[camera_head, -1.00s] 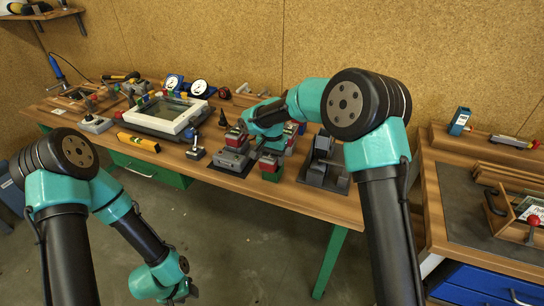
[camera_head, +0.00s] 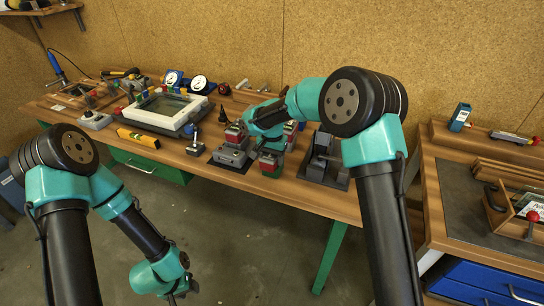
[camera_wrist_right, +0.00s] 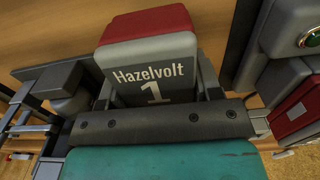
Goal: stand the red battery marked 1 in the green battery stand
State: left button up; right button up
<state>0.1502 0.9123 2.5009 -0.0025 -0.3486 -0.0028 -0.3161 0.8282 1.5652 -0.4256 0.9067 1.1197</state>
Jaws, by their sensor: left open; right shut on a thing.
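The red battery marked 1 (camera_wrist_right: 155,70) has a red top and a grey body with "Hazelvolt 1" on it in the right wrist view. My right gripper (camera_wrist_right: 157,88) is shut on it, a dark finger on each side. In the head view my right gripper (camera_head: 271,142) is at the front of the table, with the red battery (camera_head: 269,158) below it. My left gripper (camera_head: 178,293) is open and empty, low in front of the table.
Another red-topped block (camera_head: 234,133) stands close left on a grey base, and a dark grey fixture (camera_head: 325,160) stands to the right. A white-framed glass panel (camera_head: 165,112) and a yellow level (camera_head: 138,138) lie further left. The table's front edge is close.

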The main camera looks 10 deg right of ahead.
jog(key=o, duration=1.2)
jog(key=shift+f, duration=0.1)
notch_tip(320, 180, up, 17)
jog(key=shift+r, duration=0.2)
dwell(0.4)
